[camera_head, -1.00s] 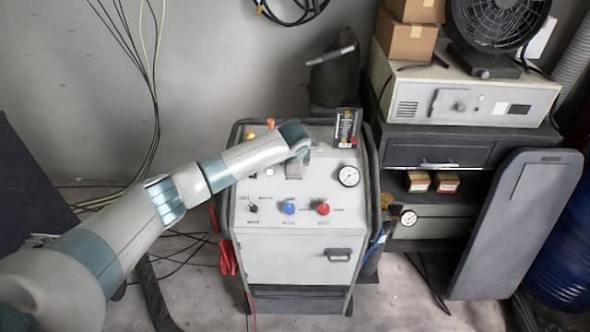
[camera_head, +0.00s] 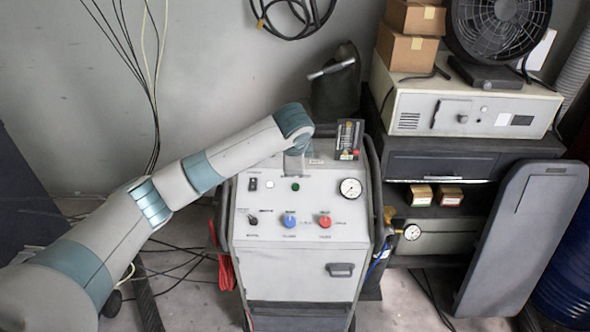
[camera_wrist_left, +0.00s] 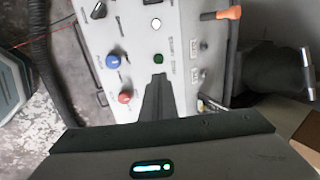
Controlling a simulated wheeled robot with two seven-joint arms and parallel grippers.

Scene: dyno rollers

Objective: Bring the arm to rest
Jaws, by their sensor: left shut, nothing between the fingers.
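My left arm reaches in from the left in the head view, with its wrist over the back of a grey machine (camera_head: 300,264). My left gripper (camera_head: 297,172) points down above the machine's control panel, partly hidden by my wrist. In the left wrist view the dark fingers (camera_wrist_left: 158,98) are together and empty, in front of the panel. The panel carries a blue knob (camera_head: 290,221), a red knob (camera_head: 325,221), a green lamp (camera_head: 295,187) and a round gauge (camera_head: 350,188). My right gripper is in neither view.
A small dark device (camera_head: 348,140) stands at the panel's back right. A bench with a beige instrument (camera_head: 465,108), boxes (camera_head: 408,56) and a fan (camera_head: 497,28) is to the right. A tall grey panel (camera_head: 520,240) leans there. Cables hang on the left wall.

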